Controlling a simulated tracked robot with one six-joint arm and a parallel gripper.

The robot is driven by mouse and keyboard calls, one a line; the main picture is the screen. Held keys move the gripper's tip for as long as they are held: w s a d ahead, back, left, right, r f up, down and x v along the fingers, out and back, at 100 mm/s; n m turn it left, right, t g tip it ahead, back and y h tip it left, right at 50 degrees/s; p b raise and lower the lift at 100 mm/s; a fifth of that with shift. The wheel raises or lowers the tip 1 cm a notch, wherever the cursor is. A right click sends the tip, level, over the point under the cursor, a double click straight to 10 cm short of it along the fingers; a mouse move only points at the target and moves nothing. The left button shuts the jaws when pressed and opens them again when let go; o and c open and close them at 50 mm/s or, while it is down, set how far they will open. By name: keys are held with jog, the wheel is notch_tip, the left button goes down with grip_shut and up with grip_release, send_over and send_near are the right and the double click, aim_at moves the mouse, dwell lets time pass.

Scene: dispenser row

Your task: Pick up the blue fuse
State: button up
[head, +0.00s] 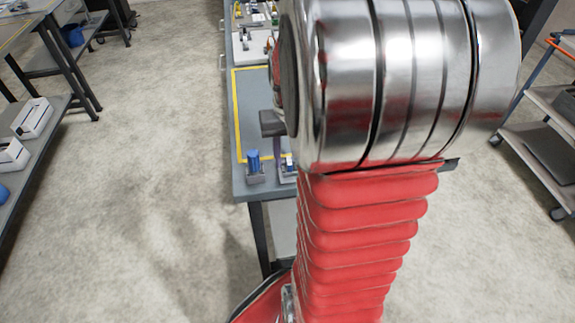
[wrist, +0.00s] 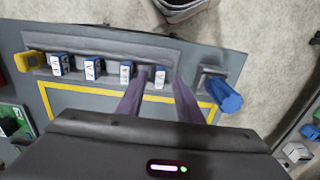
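Several small blue blocks with white labelled faces, which look like blue fuses, stand in a grey rack (wrist: 110,45) in the wrist view. The rightmost blue fuse (wrist: 162,82) shows between the two fingers of my gripper (wrist: 162,76). The fingers are apart, with a gap on each side of this fuse. I cannot tell how far the tips are above it. One blue and white block (head: 289,162) also shows in the head view, beside my arm. My arm hides the rest of the row there.
A blue cylinder (wrist: 226,97) sits in a grey holder to the right of the row. A yellow piece (wrist: 28,61) is at the row's left end. The bench (head: 243,185) has a yellow outline.

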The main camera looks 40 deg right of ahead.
aim_at(288, 160)
grip_shut()
dwell(0.5)
notch_tip(288, 160, up, 10)
dwell(0.6)
jog(key=shift+r, duration=1.1)
dwell(1.5)
notch_tip(288, 160, up, 3)
jog(key=shift+f, duration=0.1)
dwell(0.5)
